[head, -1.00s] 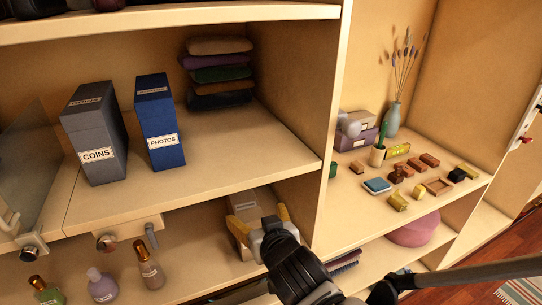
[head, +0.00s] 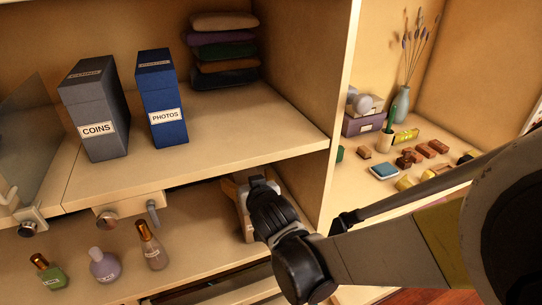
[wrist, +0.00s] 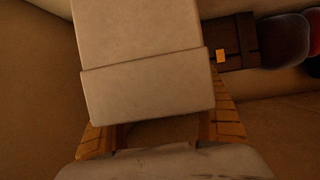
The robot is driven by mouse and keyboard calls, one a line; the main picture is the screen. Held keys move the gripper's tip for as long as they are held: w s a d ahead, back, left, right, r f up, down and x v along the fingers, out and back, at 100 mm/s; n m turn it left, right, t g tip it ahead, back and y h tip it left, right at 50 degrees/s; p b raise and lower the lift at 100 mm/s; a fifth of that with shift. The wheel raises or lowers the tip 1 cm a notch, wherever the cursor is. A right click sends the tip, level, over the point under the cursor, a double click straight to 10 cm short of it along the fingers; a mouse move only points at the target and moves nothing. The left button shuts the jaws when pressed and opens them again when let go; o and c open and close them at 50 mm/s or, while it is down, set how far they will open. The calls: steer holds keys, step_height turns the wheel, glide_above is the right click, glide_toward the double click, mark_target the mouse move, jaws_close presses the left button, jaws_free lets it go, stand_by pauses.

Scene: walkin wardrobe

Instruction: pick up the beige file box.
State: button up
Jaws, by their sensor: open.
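The beige file box (wrist: 145,75) fills the upper middle of the wrist view, slightly tilted in the picture. In the head view the beige file box (head: 246,226) stands on the lower shelf, mostly hidden behind my gripper (head: 250,184). In the wrist view my gripper (wrist: 162,132) has its yellow fingers apart, one on each side of the box's near end. The gripper is open. I cannot tell whether either finger touches the box.
The upper shelf (head: 230,130) runs above my gripper, holding a grey COINS box (head: 96,115), a blue PHOTOS box (head: 162,100) and folded clothes (head: 222,50). Bottles (head: 103,265) stand left on the lower shelf. A dark brown object (wrist: 232,42) lies right of the box.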

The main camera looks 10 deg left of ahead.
steer(key=shift+c, duration=0.2)
steer(key=c, duration=1.4)
steer(key=shift+r, duration=0.1)
steer(key=shift+c, duration=0.2)
